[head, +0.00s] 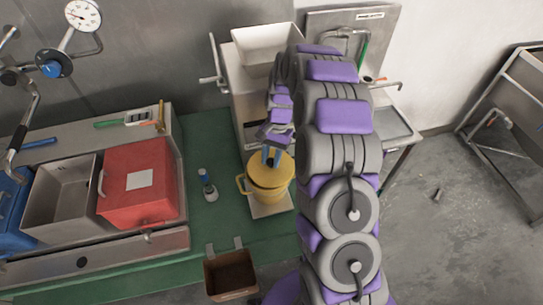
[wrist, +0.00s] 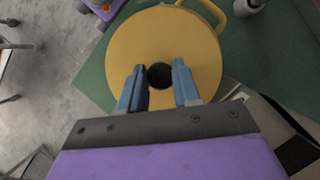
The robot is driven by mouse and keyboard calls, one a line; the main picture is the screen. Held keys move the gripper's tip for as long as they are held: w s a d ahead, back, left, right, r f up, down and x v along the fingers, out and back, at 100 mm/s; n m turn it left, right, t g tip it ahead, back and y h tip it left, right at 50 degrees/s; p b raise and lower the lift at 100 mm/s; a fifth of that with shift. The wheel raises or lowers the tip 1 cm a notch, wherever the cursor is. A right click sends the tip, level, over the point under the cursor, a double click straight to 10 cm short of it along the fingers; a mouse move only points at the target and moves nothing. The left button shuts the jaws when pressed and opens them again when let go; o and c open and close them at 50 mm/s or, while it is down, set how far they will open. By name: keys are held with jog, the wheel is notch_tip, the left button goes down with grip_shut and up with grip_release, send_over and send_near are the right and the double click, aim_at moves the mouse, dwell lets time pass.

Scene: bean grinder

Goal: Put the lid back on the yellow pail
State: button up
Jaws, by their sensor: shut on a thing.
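The yellow pail (head: 268,190) stands on a small pale base on the green surface, with its side handle to the left. Its round yellow lid (head: 284,168) is at the pail's top; I cannot tell whether it is fully seated or slightly above the rim. In the wrist view the lid (wrist: 190,42) fills the upper middle, with a dark round knob (wrist: 160,75) at its centre. My gripper (head: 270,158) is over the lid from above. Its blue fingers, also in the wrist view (wrist: 158,80), are on either side of the knob and shut on it. The pail's inside is hidden.
A small bottle (head: 208,186) stands left of the pail. A red box (head: 140,183) and a grey bin (head: 60,190) sit further left. An open brown box (head: 231,273) is in front. A white basin (head: 262,46) is behind.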

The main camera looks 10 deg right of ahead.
jog(key=shift+a, duration=0.9)
jog(key=shift+s+d+r, duration=0.1)
jog(key=shift+d, duration=0.85)
jog(key=shift+a, duration=0.7)
jog(key=shift+p, duration=0.3)
jog(key=shift+d, duration=0.15)
jog(key=shift+d, duration=0.25)
jog(key=shift+a, duration=0.4)
jog(key=shift+d+p, duration=0.15)
jog(key=shift+p, duration=0.15)
